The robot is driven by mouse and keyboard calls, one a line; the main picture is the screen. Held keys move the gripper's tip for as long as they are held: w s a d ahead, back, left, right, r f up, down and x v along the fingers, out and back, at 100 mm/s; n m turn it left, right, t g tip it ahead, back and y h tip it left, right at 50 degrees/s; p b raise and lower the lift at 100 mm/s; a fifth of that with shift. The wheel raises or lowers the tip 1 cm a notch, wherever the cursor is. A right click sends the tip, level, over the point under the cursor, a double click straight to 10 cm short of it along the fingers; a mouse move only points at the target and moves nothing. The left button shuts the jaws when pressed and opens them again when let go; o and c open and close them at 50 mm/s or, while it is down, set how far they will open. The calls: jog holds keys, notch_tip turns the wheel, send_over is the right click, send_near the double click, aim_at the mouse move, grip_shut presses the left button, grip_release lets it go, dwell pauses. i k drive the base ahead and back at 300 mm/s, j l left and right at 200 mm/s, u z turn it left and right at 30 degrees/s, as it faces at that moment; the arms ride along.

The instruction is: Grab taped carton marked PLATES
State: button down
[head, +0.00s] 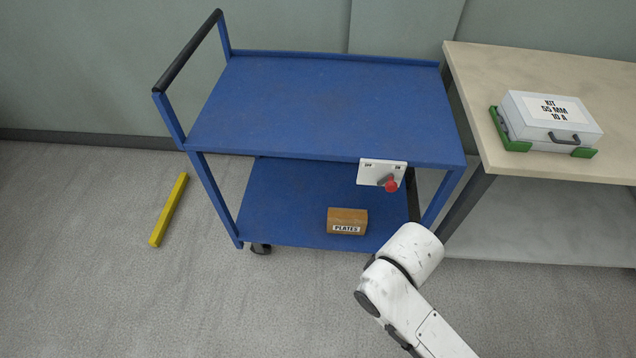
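The small brown carton (347,216) with a white label reading PLATES sits upright on the lower shelf (285,205) of a blue cart, near the shelf's front edge. The label is on its front face. My white arm reaches in from the bottom right, and its rounded end part is to the right of the carton and nearer to me. My gripper's fingers do not show, so whether they are open or shut is hidden.
The cart's upper shelf (320,105) is empty and overhangs the lower one. A white switch plate with a red-tipped lever (388,182) hangs at its front edge. A table (600,80) at right bears a white kit case (548,118). A yellow bar (169,210) lies on the floor.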

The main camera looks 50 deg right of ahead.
aim_at(340, 221)
jog(key=i+j+z, duration=0.15)
jog(key=z, duration=0.2)
jog(key=i+j+z, duration=0.1)
jog(key=z, duration=0.3)
jog(key=j+z, duration=0.35)
